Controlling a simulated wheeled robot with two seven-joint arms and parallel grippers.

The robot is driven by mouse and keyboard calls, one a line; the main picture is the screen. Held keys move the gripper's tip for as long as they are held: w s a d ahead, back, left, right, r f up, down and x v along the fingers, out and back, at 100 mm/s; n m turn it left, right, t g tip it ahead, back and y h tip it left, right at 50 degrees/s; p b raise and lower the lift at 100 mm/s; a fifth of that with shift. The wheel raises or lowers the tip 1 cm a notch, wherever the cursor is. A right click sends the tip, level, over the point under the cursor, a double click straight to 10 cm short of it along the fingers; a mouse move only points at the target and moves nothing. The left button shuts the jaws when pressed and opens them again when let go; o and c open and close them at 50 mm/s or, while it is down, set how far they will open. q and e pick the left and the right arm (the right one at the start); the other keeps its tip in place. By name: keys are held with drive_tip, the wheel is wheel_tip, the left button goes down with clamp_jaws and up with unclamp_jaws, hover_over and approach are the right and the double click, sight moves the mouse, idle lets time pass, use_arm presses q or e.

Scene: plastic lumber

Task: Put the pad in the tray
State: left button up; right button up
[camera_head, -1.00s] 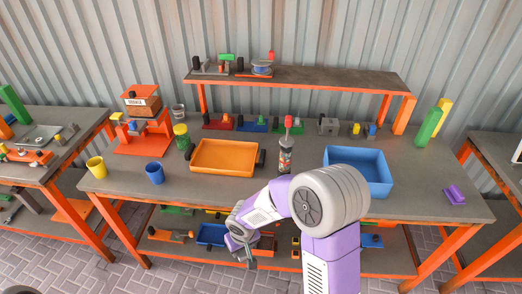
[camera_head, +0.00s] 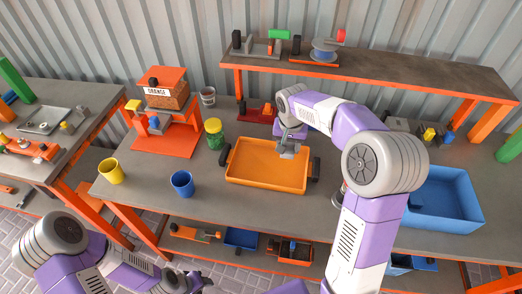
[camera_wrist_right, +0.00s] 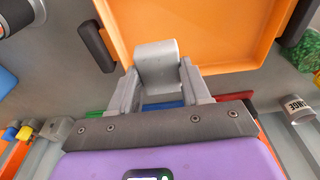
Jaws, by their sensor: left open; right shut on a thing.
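The orange tray (camera_head: 240,178) with black handles stands on the middle table; its rim also shows in the wrist view (camera_wrist_right: 200,88). My right gripper (camera_head: 288,148) is over the tray's back right part, pointing down. In the wrist view it (camera_wrist_right: 158,82) is shut on a grey rounded block (camera_wrist_right: 157,62), apparently the pad, which overlaps the tray edge there. Whether the block touches the tray is unclear. My left gripper (camera_head: 197,284) is open and low at the front, clear of the table top; its fingers are small and partly cut off.
A blue bin (camera_head: 450,222) stands right of the tray, partly behind my right arm. A blue cup (camera_head: 182,184), a yellow cup (camera_head: 111,171) and a green jar (camera_head: 214,134) stand to the left. An orange-topped stand (camera_head: 166,135) and a raised shelf (camera_head: 400,75) are behind.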

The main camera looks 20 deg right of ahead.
drive_tip(key=shift+w+d+f, duration=0.15)
drive_tip(key=shift+w+d, duration=0.05)
drive_tip(key=shift+w, duration=0.05)
drive_tip(key=b, duration=0.2)
hover_over(286, 168)
drive_tip(key=f, duration=0.4)
drive_tip(key=shift+s+a+f, duration=0.1)
drive_tip(key=shift+s, duration=0.2)
drive_tip(key=shift+w+f+b, duration=0.1)
drive_tip(key=shift+f+b, duration=0.25)
drive_tip(key=shift+f, duration=2.05)
drive_tip(key=shift+f, duration=0.25)
drive_tip(key=o, duration=1.1)
drive_tip(key=shift+c, duration=0.2)
drive_tip(key=shift+r, duration=0.15)
